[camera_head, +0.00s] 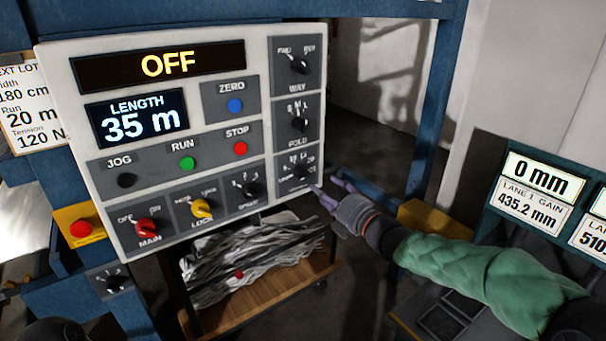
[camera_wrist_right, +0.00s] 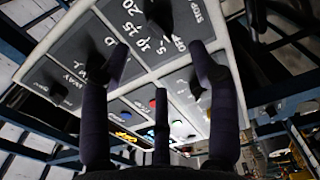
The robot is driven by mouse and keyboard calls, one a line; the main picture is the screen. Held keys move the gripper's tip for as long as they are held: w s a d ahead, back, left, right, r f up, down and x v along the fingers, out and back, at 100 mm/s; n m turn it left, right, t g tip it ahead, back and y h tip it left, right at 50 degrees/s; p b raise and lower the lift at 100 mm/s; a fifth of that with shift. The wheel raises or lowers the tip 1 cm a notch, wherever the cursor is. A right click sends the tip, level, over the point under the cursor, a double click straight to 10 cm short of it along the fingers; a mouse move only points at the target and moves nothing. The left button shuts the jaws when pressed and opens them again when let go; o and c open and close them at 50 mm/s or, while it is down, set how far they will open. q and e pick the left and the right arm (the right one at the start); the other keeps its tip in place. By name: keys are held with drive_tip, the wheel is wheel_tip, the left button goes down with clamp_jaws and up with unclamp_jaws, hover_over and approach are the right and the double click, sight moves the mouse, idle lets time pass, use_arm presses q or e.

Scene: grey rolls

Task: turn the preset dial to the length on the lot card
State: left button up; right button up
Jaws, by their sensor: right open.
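The preset dial (camera_head: 299,171) is the small dark knob at the lower right corner of the white control panel (camera_head: 75,75); its numbers are too small to read in the head view. The lot card (camera_head: 30,108) at the far left reads Run 20 m, width 180 cm and tension 120 N. The length display (camera_head: 137,117) shows 35 m. My right gripper (camera_head: 326,188) is open and empty, just right of and below the dial. In the right wrist view its spread fingers (camera_wrist_right: 162,75) face the panel, where dial numerals including 15 and 20 show. My left gripper is not in view.
Other dials sit close by: fold (camera_head: 300,124) above and speed (camera_head: 247,188) to the left. The stop button (camera_head: 240,149) is also near. A wooden cart (camera_head: 265,300) with crumpled grey material stands below. A gauge display (camera_head: 540,180) stands at the right.

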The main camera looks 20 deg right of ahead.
sight(306, 177)
drive_tip(key=b+x, duration=0.1)
drive_tip(key=x, duration=0.8)
drive_tip(key=shift+w+f, duration=0.1)
drive_tip(key=shift+w, duration=0.2)
drive_tip(key=c, duration=1.1)
